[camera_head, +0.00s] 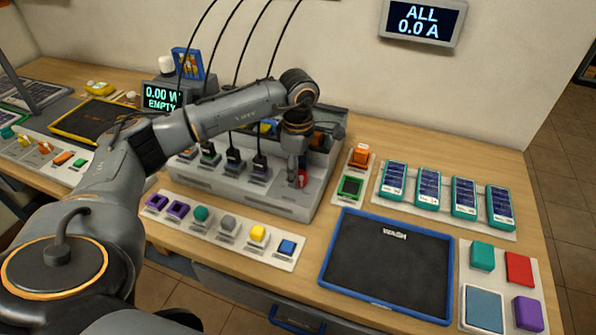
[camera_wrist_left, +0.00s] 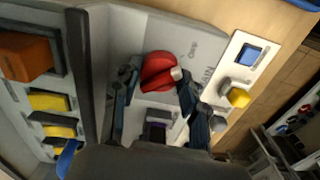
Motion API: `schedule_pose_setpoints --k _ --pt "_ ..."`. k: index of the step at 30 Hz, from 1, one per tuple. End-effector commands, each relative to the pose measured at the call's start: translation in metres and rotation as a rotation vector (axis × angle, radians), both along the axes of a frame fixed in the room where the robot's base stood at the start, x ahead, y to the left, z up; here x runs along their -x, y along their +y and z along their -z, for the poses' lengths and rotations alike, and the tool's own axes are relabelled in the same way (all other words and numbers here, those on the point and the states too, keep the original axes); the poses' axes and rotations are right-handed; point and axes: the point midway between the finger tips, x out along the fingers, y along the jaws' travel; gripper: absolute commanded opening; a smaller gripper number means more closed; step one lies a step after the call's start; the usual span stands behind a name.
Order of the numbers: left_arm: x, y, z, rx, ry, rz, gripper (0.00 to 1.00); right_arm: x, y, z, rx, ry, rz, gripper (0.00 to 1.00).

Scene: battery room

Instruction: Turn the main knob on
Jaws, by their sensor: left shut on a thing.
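The main knob is a round red knob (camera_head: 302,178) on the right end of the grey charger panel (camera_head: 285,205). In the left wrist view the red knob (camera_wrist_left: 159,72) sits between the two fingers of my left gripper (camera_wrist_left: 155,95), beside the printed word MAIN. My left gripper (camera_head: 297,170) points down at the panel and is shut on the knob. A pale tip shows on the knob's right side. The gripper partly hides the knob in the head view. My right gripper is not in view.
Black plugs with cables (camera_head: 233,158) stand in the panel left of the knob. A wall display (camera_head: 421,20) reads "ALL 0.0 A". A blue-rimmed dark mat (camera_head: 325,262) and a strip of coloured blocks (camera_head: 222,238) lie in front. Teal battery packs (camera_head: 428,190) stand to the right.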

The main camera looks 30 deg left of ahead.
Motion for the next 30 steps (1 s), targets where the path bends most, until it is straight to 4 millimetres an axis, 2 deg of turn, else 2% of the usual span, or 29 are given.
schedule_pose_setpoints --k 8,30 --pt "0.000 0.000 0.004 0.001 -0.001 0.188 0.12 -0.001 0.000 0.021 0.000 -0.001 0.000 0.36" --pt "0.000 0.000 0.003 0.000 0.000 0.889 0.12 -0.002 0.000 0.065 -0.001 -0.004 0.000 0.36"
